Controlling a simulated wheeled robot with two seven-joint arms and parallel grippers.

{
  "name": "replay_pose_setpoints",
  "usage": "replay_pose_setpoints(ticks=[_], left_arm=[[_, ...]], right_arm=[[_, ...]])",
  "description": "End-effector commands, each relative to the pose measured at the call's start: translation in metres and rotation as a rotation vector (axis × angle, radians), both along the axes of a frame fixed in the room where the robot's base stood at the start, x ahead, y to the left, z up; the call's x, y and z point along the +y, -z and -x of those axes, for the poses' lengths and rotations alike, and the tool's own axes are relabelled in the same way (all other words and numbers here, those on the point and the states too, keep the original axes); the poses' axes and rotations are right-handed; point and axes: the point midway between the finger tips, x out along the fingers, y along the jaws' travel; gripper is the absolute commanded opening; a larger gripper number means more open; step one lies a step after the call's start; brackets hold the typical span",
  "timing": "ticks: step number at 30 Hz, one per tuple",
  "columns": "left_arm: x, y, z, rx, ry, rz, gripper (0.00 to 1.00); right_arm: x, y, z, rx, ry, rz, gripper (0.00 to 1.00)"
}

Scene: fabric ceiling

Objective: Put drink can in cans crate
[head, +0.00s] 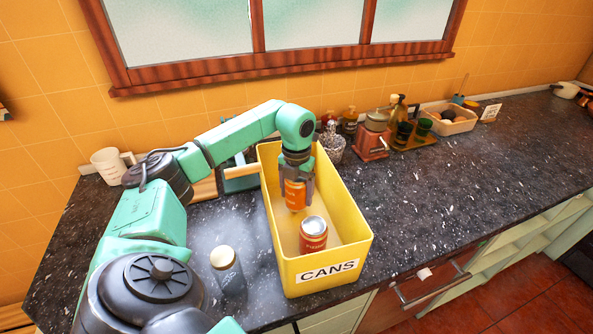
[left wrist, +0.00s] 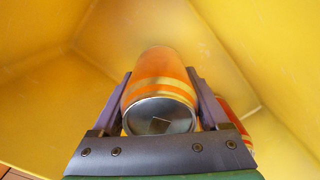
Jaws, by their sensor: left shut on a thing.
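My left gripper (head: 296,184) is shut on an orange drink can (head: 295,195). It holds the can inside the yellow cans crate (head: 318,278), between the crate's walls. In the left wrist view the held can (left wrist: 160,85) sits between both fingers, its silver end toward the camera and yellow walls around it. A second red-orange can (head: 313,236) stands upright in the crate, nearer its labelled front. Part of that can shows behind the right finger in the left wrist view (left wrist: 237,122). Whether the held can touches the crate floor is unclear. My right gripper is not in view.
A grey bottle with a pale cap (head: 227,270) stands left of the crate. A white mug (head: 109,166) is at the far left. A red grinder (head: 372,138) and bottles stand behind right. The counter to the right is clear.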

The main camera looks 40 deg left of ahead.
Motion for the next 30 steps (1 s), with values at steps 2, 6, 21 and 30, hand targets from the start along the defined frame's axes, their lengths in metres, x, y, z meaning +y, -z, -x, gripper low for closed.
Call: replay_pose_setpoints(ticks=[2, 6, 21, 30], left_arm=[[-0.001, 0.013, 0.001, 0.005, 0.001, 0.001, 0.26], [-0.001, 0.025, 0.000, 0.000, 0.002, 0.001, 0.26], [0.000, 0.026, 0.000, 0.001, 0.001, 0.000, 1.00], [0.000, -0.004, -0.001, -0.005, 0.000, 0.000, 1.00]], right_arm=[[0.000, -0.006, 0.000, 0.000, 0.000, 0.000, 0.50], [0.000, -0.006, 0.000, 0.000, 0.000, 0.000, 0.50], [0.000, -0.004, 0.000, 0.000, 0.001, 0.000, 0.50], [0.000, 0.006, 0.000, 0.000, 0.000, 0.000, 0.50]])
